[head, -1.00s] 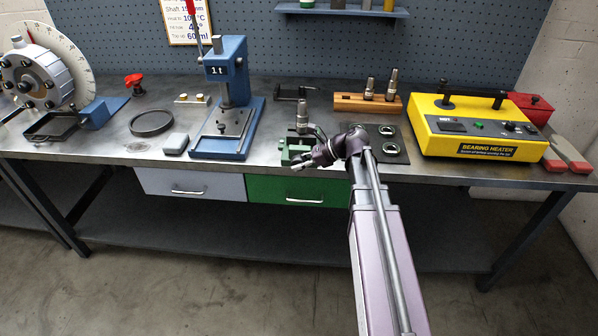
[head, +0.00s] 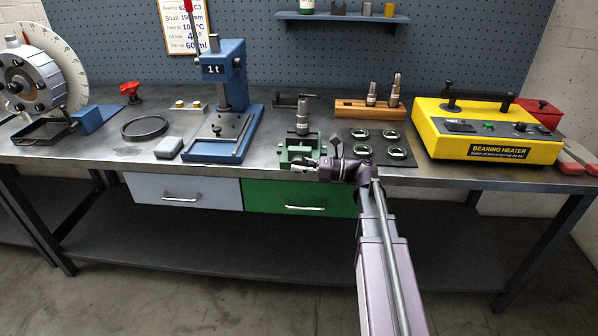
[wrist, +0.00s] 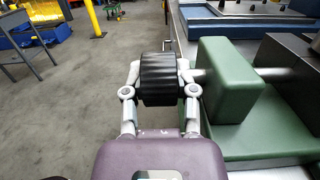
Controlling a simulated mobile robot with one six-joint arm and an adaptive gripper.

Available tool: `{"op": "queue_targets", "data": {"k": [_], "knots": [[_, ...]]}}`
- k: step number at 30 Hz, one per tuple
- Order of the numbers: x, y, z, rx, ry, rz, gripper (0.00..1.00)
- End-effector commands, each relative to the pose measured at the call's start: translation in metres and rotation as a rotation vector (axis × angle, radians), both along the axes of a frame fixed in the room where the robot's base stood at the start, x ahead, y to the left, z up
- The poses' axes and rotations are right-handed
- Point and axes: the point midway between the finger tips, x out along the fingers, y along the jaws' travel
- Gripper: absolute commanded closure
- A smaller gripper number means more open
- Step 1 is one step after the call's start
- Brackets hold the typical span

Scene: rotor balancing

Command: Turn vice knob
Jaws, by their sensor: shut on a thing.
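The green vice (head: 296,152) stands at the front edge of the bench, with a metal shaft-like part (head: 302,122) upright in it. The vice also fills the right of the wrist view (wrist: 228,82). Its black ribbed knob (wrist: 160,82) is at the end of a rod beside the green jaw block. My gripper (wrist: 161,74) is shut on the knob, with one finger on each side. In the head view my gripper (head: 308,171) is in front of the vice at the bench edge. The knob is too small to make out there.
A blue press (head: 225,110) stands left of the vice. A dark mat (head: 388,146) with several rings lies to the right, in front of a wooden block (head: 350,108) with metal parts. A yellow bearing heater (head: 484,132) is farther right. Drawers sit below the bench edge.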

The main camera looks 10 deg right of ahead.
Motion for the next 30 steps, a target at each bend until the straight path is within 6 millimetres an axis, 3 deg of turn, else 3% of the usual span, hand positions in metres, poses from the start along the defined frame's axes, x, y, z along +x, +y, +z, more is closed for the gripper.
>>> {"op": "queue_targets", "data": {"k": [16,17,18,30], "knots": [[-0.002,0.0002,-0.0004,0.024,-0.008,0.003,1.0],[-0.002,0.0002,-0.0004,0.023,-0.008,0.003,0.57],[-0.0018,0.0002,-0.0004,0.023,-0.008,0.003,0.49],[-0.0005,0.0005,0.0002,0.023,-0.008,0.001,0.49]]}}
